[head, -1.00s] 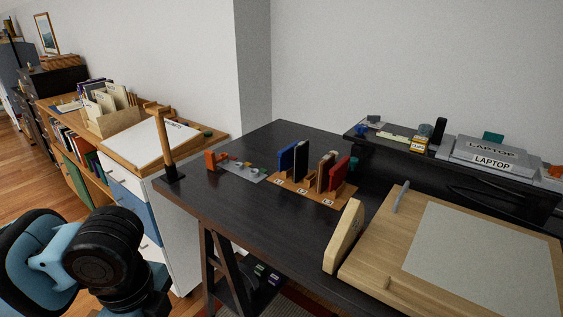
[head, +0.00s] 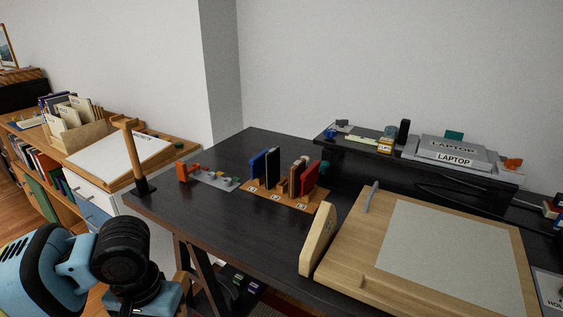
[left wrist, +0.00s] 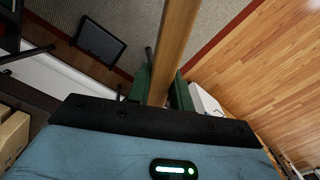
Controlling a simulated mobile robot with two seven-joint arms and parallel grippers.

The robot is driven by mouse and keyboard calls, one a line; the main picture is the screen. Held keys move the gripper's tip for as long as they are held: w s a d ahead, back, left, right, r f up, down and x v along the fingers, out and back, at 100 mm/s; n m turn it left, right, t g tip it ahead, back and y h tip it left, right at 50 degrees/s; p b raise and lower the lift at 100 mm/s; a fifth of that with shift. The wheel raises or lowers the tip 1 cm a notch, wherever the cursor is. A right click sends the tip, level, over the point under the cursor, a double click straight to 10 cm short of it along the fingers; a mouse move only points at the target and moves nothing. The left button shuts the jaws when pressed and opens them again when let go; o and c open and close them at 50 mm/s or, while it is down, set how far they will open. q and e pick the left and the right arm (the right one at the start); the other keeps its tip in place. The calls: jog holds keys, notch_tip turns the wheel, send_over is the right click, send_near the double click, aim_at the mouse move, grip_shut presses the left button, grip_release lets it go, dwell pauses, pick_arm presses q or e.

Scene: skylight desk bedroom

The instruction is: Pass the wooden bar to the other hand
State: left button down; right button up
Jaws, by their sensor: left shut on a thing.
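The wooden bar (left wrist: 177,40) is a long, light-brown piece running up and out of the top of the left wrist view. My left gripper (left wrist: 161,78) is shut on it, with a dark green finger on each side. Its far end is outside that view. In the head view my left arm reaches in at the bottom left, low beside the dark desk; the fingers and their grip on the bar are not clear there. My right gripper is in neither view.
The dark desk (head: 150,205) carries a wooden rack (head: 262,197) with several upright slabs, a grey strip of small parts (head: 215,181), an upright wooden post (head: 133,155) and a drawing board (head: 355,250). A raised shelf holds laptops (head: 455,150). Cabinets stand left.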

pick_arm(q)
jog(key=shift+w+f+n, duration=0.1)
jog(key=shift+n, duration=0.3)
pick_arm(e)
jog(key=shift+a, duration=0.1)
pick_arm(q)
jog(key=w+d+r+m, duration=0.4)
jog(key=d+m, duration=0.3)
jog(key=d, duration=0.2)
jog(key=w+d+r+m, duration=0.4)
jog(key=d+r+m, duration=0.2)
jog(key=d, duration=0.3)
jog(key=shift+m, duration=0.9)
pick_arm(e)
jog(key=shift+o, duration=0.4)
